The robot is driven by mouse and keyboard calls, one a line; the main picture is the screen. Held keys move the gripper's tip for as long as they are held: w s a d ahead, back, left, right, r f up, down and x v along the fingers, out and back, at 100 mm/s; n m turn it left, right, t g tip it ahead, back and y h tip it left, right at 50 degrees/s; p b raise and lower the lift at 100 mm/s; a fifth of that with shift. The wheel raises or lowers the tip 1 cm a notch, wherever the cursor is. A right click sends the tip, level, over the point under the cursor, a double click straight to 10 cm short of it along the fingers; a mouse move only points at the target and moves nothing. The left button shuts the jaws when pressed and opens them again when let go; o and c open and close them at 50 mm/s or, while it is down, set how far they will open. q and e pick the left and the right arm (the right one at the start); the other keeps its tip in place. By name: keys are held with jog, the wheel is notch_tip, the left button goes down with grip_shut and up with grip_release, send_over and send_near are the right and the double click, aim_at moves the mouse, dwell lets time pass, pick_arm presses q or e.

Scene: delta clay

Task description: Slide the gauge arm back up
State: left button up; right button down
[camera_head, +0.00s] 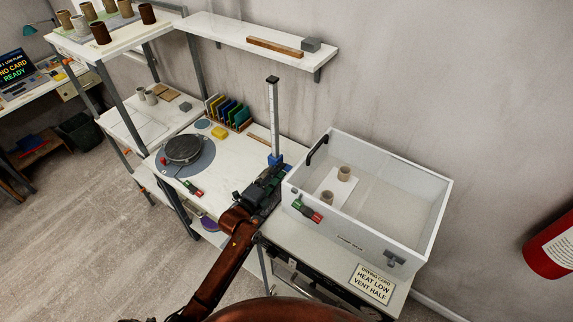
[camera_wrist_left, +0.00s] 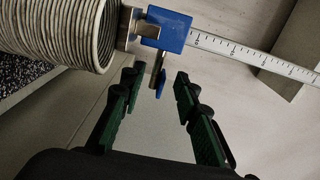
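The height gauge is an upright white scale (camera_head: 273,110) with a dark cap, standing at the back of the white bench. Its blue slider (camera_head: 275,159) sits low on the scale. In the left wrist view the blue slider (camera_wrist_left: 166,29) carries a metal arm with a short peg (camera_wrist_left: 158,70), and the scale (camera_wrist_left: 240,50) runs off to the right. My left gripper (camera_head: 264,181) is just in front of the slider in the head view. In the left wrist view its green-padded fingers (camera_wrist_left: 156,88) are apart, with the peg's end near the gap between them. My right gripper is not visible.
A clear-walled box (camera_head: 400,205) with two clay cups stands right of the gauge. A dark turntable (camera_head: 184,149) is to the left. A wall shelf (camera_head: 225,32) hangs above. In the wrist view a ribbed cylinder (camera_wrist_left: 60,30) lies close left of the slider.

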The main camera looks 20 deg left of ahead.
pick_arm(q)
jog(key=x, duration=0.2)
jog(key=shift+w, duration=0.4)
jog(key=shift+w+d+f, duration=0.1)
jog(key=shift+w+d, duration=0.1)
jog(key=shift+w, duration=0.15)
jog(key=shift+w+d, duration=0.15)
jog(key=shift+w, duration=0.1)
grip_shut()
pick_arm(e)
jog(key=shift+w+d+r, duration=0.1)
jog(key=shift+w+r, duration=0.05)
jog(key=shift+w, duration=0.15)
